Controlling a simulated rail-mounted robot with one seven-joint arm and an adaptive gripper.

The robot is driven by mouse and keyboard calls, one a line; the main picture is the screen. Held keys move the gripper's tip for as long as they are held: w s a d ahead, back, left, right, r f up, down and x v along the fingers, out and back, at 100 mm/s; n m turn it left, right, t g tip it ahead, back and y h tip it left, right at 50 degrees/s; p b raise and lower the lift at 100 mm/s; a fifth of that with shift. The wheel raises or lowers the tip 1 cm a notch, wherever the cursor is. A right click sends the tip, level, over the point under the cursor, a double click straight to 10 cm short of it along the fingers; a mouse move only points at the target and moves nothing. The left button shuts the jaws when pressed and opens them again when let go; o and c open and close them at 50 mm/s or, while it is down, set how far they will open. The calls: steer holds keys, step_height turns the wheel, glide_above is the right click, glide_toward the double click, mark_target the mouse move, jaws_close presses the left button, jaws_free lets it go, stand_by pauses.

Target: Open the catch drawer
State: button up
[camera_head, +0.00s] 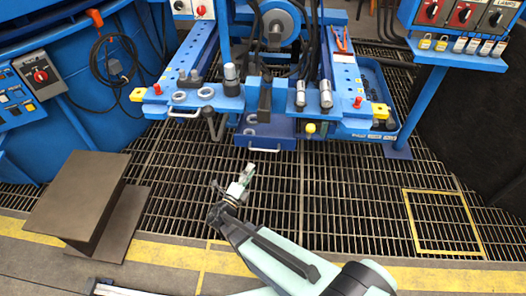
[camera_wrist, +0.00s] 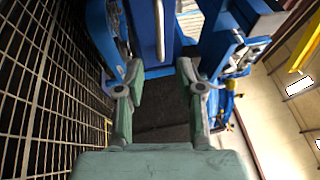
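The catch drawer (camera_head: 270,131) appears to be the low blue box under the middle of the blue machine, with a pale bar handle (camera_head: 264,149) across its front. How far it is pulled out I cannot tell. My gripper (camera_head: 248,172) is in front of and below that handle, apart from it, above the floor grating. In the wrist view my gripper (camera_wrist: 160,72) has its two green fingers spread, with nothing between them. A blue panel with a silver bar handle (camera_wrist: 160,30) shows beyond the fingertips, apart from them; it looks like the drawer front.
The blue machine's side beams (camera_head: 185,75) flank the drawer and carry metal cylinders and red knobs. Another pale handle (camera_head: 184,114) is on the left beam's front. A brown box-like block (camera_head: 80,195) stands at left. The floor grating (camera_head: 350,190) to the right is clear.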

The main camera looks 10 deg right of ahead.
mark_target(263, 150)
steer(key=b+x, duration=0.2)
steer(key=x, duration=0.9)
steer(key=shift+w, duration=0.1)
jaws_close()
